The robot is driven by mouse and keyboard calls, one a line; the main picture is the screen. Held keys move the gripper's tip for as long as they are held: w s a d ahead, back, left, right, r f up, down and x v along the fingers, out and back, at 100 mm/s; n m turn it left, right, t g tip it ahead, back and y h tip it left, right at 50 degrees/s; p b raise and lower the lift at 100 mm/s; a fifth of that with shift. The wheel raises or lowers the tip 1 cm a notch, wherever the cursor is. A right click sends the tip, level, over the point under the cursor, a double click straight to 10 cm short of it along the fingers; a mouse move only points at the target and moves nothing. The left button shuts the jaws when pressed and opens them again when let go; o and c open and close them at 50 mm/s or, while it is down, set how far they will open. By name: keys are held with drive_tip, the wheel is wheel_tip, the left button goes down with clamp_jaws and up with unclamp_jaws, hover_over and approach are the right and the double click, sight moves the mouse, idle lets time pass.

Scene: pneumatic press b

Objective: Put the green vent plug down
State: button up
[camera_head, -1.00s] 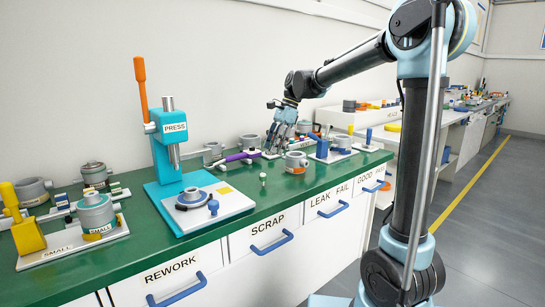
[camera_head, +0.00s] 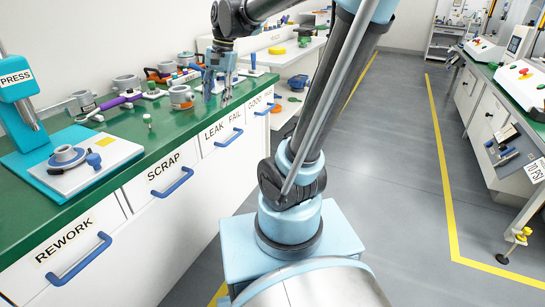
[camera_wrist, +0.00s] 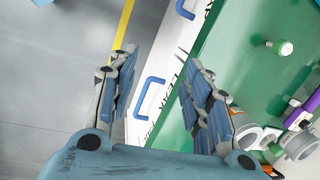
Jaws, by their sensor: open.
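A small pale, faintly greenish plug (camera_head: 148,121), the only thing here that looks like the vent plug, stands upright on the green bench top near the front edge. It also shows in the wrist view at the upper right (camera_wrist: 285,48), well apart from the fingers. My gripper (camera_head: 217,102) is open and points down by the bench's front edge, to the right of the plug. In the wrist view its two fingers (camera_wrist: 160,68) are spread with nothing between them; the bench edge and drawer fronts show beyond.
A teal press (camera_head: 17,88) with its white plate stands at the left. A purple-handled tool (camera_head: 118,101) and a grey ring-shaped part (camera_head: 181,97) lie near the plug. Labelled drawers (camera_head: 172,180) run below the bench. Bare green bench top surrounds the plug.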

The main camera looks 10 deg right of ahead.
drive_tip(key=s+d+f+n+t+h, duration=0.2)
drive_tip(key=s+d+f+n, duration=0.4)
drive_tip(key=s+d+f, duration=0.9)
drive_tip(key=shift+s+f+h, duration=0.3)
drive_tip(key=shift+s+f, duration=0.2)
drive_tip(key=shift+f, duration=0.05)
drive_tip(key=shift+d, duration=0.1)
